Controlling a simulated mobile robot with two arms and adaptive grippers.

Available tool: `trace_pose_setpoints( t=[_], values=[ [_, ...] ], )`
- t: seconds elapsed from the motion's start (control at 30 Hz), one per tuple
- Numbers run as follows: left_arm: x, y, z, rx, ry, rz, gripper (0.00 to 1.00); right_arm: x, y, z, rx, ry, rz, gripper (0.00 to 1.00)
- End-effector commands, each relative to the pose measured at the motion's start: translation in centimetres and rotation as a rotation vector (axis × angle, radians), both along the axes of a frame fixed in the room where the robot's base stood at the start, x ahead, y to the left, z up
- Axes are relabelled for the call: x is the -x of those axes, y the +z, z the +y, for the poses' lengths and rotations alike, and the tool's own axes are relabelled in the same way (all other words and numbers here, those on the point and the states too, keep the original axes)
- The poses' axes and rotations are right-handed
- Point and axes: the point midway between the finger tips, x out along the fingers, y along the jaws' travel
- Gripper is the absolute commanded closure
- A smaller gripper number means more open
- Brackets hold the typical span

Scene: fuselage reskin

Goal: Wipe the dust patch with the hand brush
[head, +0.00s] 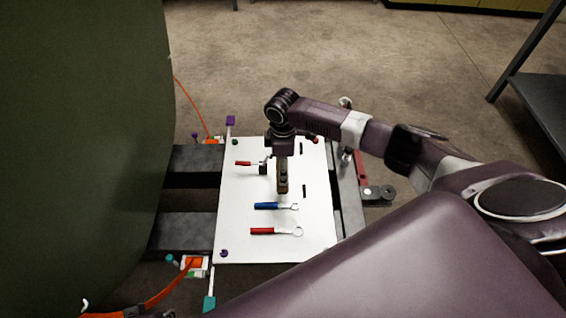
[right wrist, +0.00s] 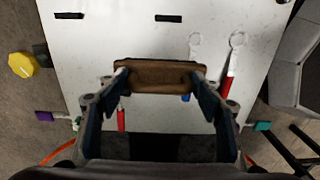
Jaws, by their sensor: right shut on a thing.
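My right gripper (head: 281,160) points down over the white board. It is shut on a brown block-shaped thing (head: 282,184), which looks like the hand brush. In the right wrist view the brown brush (right wrist: 160,75) spans between the two fingertips. Its bristles are hidden. It is above the board or on it; I cannot tell which. I do not make out a dust patch in either view. My left gripper is not in view.
The white board (head: 235,190) bears a blue-handled tool (head: 268,206), red-handled tools (head: 262,231) and small black strips. A large dark green curved panel (head: 80,120) fills the left side. A dark shelf (head: 545,100) stands at right. Orange cables (head: 190,100) run beside the board.

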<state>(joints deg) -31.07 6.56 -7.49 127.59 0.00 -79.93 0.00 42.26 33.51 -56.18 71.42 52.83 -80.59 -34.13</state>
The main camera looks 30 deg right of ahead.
Motion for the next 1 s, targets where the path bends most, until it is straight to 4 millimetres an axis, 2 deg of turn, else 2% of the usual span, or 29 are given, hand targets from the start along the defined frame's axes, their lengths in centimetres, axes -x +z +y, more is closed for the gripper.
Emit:
trace_pose_setpoints(
  t=[0.5, 0.9, 1.0],
  values=[
    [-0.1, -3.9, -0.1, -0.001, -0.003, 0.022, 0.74, 0.1, 1.1, 0.1, 0.000, -0.002, -0.001, 0.59],
    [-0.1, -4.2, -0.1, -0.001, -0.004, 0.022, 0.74, 0.1, 1.1, 0.1, 0.000, -0.002, 0.000, 0.59],
    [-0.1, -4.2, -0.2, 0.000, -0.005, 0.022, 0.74, -0.1, 1.7, 0.4, -0.001, -0.017, -0.002, 0.59]
  ],
)
